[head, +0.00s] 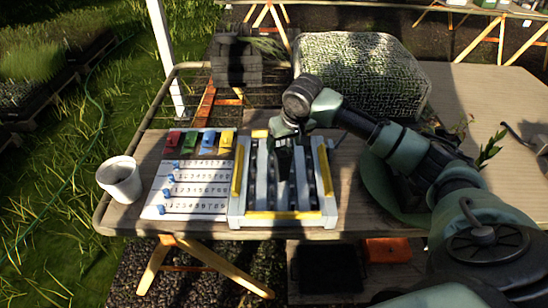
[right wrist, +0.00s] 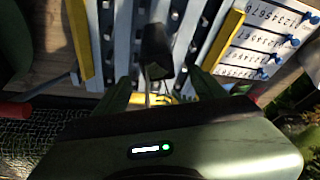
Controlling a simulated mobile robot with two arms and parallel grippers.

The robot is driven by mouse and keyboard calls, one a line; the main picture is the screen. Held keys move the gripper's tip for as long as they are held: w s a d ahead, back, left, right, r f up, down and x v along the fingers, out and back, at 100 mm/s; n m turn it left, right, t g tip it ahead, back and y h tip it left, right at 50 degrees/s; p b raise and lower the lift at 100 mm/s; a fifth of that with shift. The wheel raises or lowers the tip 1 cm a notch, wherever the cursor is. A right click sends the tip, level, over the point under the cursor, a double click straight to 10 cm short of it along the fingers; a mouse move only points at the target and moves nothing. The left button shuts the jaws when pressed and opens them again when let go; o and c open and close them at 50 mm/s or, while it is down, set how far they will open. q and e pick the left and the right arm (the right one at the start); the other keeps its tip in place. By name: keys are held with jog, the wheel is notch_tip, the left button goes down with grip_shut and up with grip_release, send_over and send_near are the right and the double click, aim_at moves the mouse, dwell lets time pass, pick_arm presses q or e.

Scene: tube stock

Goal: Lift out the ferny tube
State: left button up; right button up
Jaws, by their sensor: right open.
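A pale rack (head: 327,207) with yellow bars and several dark lengthwise slots stands on the table in the head view. The rack's slats also show in the right wrist view (right wrist: 122,45). My right gripper (head: 284,148) is over the far part of the rack, pointing down. In the right wrist view the green fingers of my right gripper (right wrist: 160,84) are apart. A dark, blunt-ended piece (right wrist: 155,52) shows between and beyond them; I cannot tell whether it is a tube. My left gripper is out of view.
A number board (head: 190,207) with blue sliders and several coloured clips (head: 187,143) lies left of the rack. A white cup (head: 120,181) stands at the table's left edge. A mesh-covered block (head: 362,72) is behind; a green disc (head: 378,190) lies under my right arm.

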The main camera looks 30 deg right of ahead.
aim_at(283, 152)
notch_tip(283, 152, down, 2)
jog(key=shift+d+f+p, duration=0.15)
jog(key=shift+p, duration=0.35)
jog(key=x, duration=0.4)
jog(key=shift+w+p, duration=0.1)
jog(key=shift+p, duration=0.25)
jog(key=c, duration=1.5)
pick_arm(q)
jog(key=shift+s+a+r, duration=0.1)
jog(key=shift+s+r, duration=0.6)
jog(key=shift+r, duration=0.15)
pick_arm(e)
grip_shut()
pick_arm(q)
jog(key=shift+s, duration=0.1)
